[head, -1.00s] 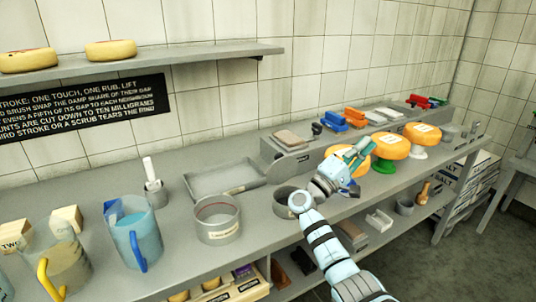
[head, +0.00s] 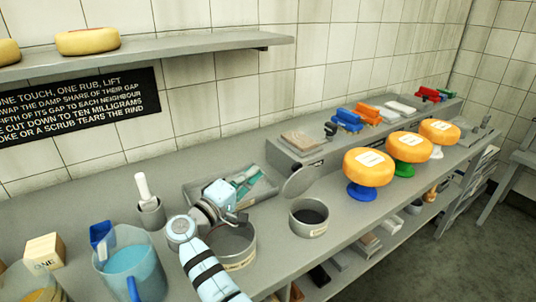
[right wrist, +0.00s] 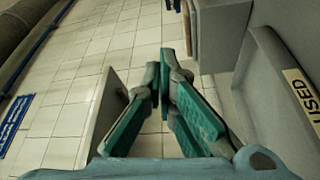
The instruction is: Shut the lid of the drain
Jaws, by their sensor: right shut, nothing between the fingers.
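The drain looks to be the small round grey pot (head: 309,232) near the bench's front edge, with a dark inside and a small label. Its round grey lid (head: 299,181) stands tilted up at the back of the rim, so the pot is open. My right gripper (head: 254,172) is left of the lid, apart from it, over the grey tray. Its teal fingers are shut and empty, and their tips meet in the right wrist view (right wrist: 166,70). My left gripper is not in view.
A wider grey pot (head: 238,267) is partly hidden under my right arm. The grey tray (head: 197,188) lies behind it. Orange cheese wheels on coloured stands, one blue-footed (head: 369,168), line the right. A blue jug (head: 130,262) stands front left. A raised grey box (head: 293,155) is behind the lid.

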